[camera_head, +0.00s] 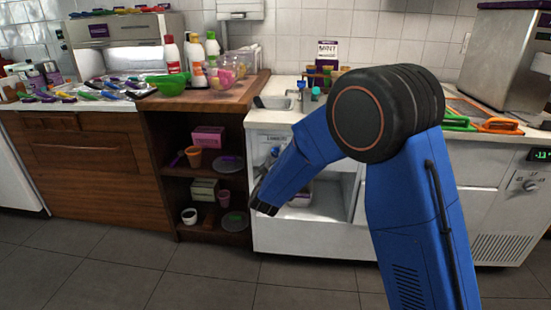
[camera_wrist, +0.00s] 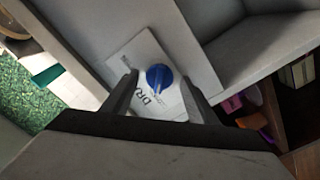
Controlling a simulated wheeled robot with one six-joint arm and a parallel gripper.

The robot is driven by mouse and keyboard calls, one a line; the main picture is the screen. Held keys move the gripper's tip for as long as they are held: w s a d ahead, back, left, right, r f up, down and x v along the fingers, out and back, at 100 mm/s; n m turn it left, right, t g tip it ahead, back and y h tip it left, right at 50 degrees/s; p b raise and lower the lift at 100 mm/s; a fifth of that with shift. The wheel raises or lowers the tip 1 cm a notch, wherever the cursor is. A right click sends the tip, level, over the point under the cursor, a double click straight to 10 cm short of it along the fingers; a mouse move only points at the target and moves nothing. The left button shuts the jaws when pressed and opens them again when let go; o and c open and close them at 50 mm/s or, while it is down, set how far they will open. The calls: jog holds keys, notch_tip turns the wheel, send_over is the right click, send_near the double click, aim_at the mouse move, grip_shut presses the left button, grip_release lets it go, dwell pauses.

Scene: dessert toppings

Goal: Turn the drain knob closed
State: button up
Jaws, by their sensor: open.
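The drain knob (camera_wrist: 159,76) is a round blue knob on a white plate (camera_wrist: 125,52) with partly hidden dark lettering that begins "DR". In the wrist view it shows between the two fingertips of my gripper (camera_wrist: 159,83), which stand apart on its left and right. I cannot tell whether the fingers touch it. In the head view a small blue spot (camera_head: 275,151), likely the knob, shows on the white sink cabinet (camera_head: 282,239). My blue arm reaches down to the cabinet front, and the dark end of my gripper (camera_head: 264,206) is partly hidden by it.
The cabinet has an open recess (camera_head: 328,203) beside my arm. Wooden shelves (camera_head: 208,173) with cups, boxes and plates stand to its left. A sink (camera_head: 277,101) and mint box (camera_head: 326,54) are above. The tiled floor (camera_head: 200,275) in front is clear.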

jog(key=s, duration=1.7)
jog(key=shift+a, duration=0.3)
jog(key=s+d+r+m+g+y, duration=0.1)
jog(key=s+d+r+g+y, duration=0.2)
jog(key=d, duration=0.4)
jog(key=s+d+r+m+g+y, duration=0.1)
jog(key=d+r+m+g+y, duration=0.2)
jog(key=d, duration=0.4)
jog(key=s+d+f+m+g+h, duration=0.1)
jog(key=s+d+m+g+h, duration=0.1)
jog(key=s+d, duration=0.9)
jog(key=s+d+f+m+g+h, duration=0.1)
jog(key=s+d+g, duration=0.4)
jog(key=s+d, duration=0.7)
jog(key=s+m+h, duration=0.1)
jog(key=s+h, duration=0.1)
jog(key=s, duration=0.5)
jog(key=shift+s+m, duration=0.25)
jog(key=shift+m, duration=0.15)
jog(key=shift+f, duration=0.1)
jog(key=shift+c, duration=0.3)
